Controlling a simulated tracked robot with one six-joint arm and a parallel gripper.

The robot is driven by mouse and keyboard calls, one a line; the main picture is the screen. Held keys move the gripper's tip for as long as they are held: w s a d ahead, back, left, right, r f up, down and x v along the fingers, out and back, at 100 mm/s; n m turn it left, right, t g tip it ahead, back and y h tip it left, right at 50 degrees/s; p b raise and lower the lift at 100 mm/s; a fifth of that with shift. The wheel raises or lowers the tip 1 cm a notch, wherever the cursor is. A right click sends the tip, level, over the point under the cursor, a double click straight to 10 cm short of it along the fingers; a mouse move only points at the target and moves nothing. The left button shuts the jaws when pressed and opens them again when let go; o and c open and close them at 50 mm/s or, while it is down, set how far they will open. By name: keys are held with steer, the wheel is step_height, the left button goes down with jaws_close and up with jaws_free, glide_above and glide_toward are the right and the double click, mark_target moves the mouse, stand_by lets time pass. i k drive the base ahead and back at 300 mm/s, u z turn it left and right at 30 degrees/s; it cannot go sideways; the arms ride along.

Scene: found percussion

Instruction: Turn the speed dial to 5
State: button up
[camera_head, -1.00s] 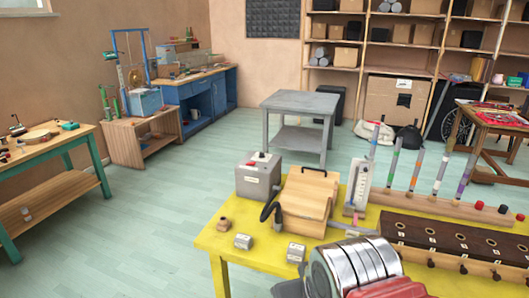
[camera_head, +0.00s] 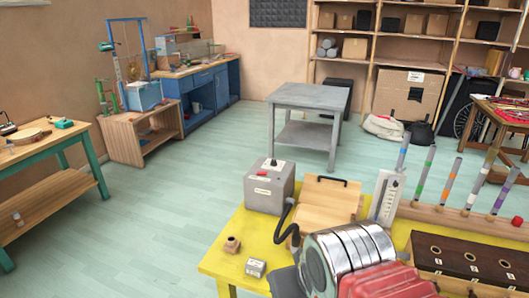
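No dial with readable numbers can be made out. On the yellow table (camera_head: 222,262) stands a grey box (camera_head: 264,190) with a red part and a small dark part on top and a white label on its front. A dark hose runs near its right side. A white upright panel with marks (camera_head: 387,195) stands further right; its markings are too small to read. My gripper cannot be made out. A silver ringed cylinder and a red cover at the bottom, which look like parts of my own body, hide part of the table.
A light wooden hinged board (camera_head: 325,203) is beside the grey box. A small wooden piece (camera_head: 232,245) and a small pale box (camera_head: 256,268) lie near the table's left edge. A dark wooden block with holes (camera_head: 465,262) is at right. Floor to the left is clear.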

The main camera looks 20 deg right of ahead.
mark_target(273, 161)
steer(key=z, duration=0.05)
steer(key=i, duration=0.9)
steer(key=z, duration=0.05)
